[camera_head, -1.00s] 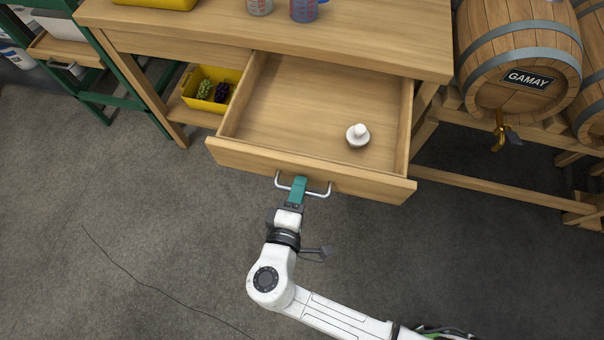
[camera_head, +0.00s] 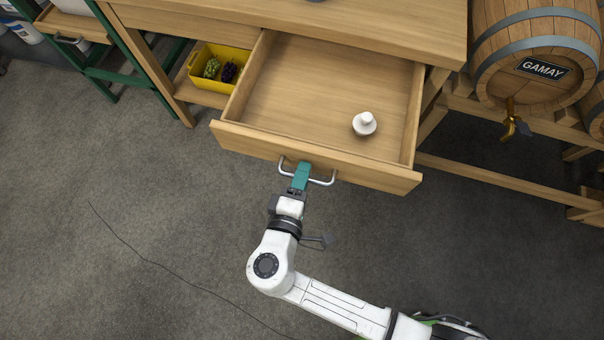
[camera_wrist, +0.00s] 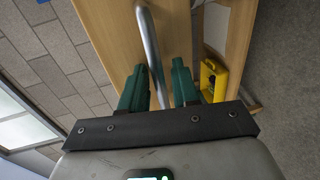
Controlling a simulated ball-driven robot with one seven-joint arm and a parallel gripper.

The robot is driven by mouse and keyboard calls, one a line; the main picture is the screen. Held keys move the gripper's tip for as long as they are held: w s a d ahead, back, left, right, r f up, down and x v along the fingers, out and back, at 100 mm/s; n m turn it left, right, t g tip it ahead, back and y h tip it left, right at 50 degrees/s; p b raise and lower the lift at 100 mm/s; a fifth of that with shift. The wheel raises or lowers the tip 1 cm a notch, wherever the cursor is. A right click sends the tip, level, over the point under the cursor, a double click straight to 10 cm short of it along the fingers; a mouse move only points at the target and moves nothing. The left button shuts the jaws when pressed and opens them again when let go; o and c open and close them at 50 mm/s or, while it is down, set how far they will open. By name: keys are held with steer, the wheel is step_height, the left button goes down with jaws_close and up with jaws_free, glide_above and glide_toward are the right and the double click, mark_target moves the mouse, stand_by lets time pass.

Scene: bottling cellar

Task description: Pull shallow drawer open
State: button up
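The shallow drawer (camera_head: 317,152) under the wooden table is pulled far out. Its inside shows bare wood and one white knobbed stopper-like object (camera_head: 364,124) near the right side. The metal bar handle (camera_head: 322,182) is on the drawer front; it also shows in the wrist view (camera_wrist: 149,38). My gripper (camera_head: 301,176) is at the left part of the handle. In the wrist view, the green fingers of my gripper (camera_wrist: 160,80) stand either side of the bar, with gaps seen beside it, so they look open around it. Contact is hard to judge.
A yellow bin (camera_head: 207,85) with grapes sits on a lower shelf left of the drawer; it also shows in the wrist view (camera_wrist: 213,80). A barrel marked GAMAY (camera_head: 537,55) with a brass tap stands at right. The floor (camera_head: 130,200) in front is clear except a thin cable.

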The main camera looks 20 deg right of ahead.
steer(key=v, duration=1)
steer(key=shift+s+a, duration=0.2)
steer(key=shift+s, duration=0.1)
